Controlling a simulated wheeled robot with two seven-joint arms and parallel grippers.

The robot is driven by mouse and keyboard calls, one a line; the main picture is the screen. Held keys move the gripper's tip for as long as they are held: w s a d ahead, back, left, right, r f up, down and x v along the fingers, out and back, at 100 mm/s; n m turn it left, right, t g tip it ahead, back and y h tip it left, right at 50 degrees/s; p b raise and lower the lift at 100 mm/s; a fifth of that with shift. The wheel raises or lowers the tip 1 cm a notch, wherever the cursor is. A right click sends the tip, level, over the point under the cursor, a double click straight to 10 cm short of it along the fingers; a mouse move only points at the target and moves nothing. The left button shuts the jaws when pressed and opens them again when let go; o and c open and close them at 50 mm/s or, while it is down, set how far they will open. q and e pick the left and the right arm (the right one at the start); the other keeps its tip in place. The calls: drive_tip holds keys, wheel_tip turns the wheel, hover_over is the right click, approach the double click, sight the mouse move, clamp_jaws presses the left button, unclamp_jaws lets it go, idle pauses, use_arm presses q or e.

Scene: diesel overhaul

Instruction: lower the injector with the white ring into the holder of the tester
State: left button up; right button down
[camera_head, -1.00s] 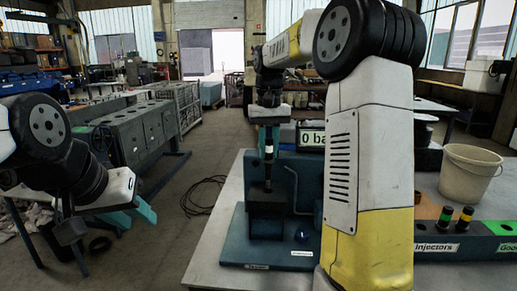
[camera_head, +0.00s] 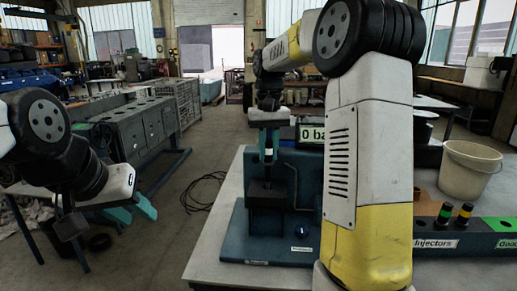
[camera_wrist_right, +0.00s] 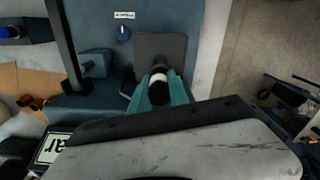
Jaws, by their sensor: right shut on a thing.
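My right gripper (camera_head: 268,148) is shut on the dark injector with the white ring (camera_head: 268,156). The injector is upright above the dark holder block (camera_head: 266,197) of the blue-green tester (camera_head: 310,190). Its lower end is at the top of the block; I cannot tell how far it is inside. In the right wrist view the injector (camera_wrist_right: 158,78) sits between the teal fingers (camera_wrist_right: 160,95), with the grey block (camera_wrist_right: 172,45) beyond it. My left gripper (camera_head: 133,212) is open and empty at the left, away from the bench.
A rack labelled Injectors (camera_head: 435,243) holds injectors with green and yellow rings (camera_head: 444,214) at the right. A beige bucket (camera_head: 468,170) stands behind it. A bent pipe (camera_head: 294,185) rises beside the holder.

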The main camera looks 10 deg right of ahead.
sight(268, 161)
drive_tip(key=shift+f, duration=0.85)
drive_tip(key=shift+f, duration=1.75)
drive_tip(key=shift+f, duration=1.2)
drive_tip(key=c, duration=0.8)
unclamp_jaws()
drive_tip(key=shift+o, duration=0.2)
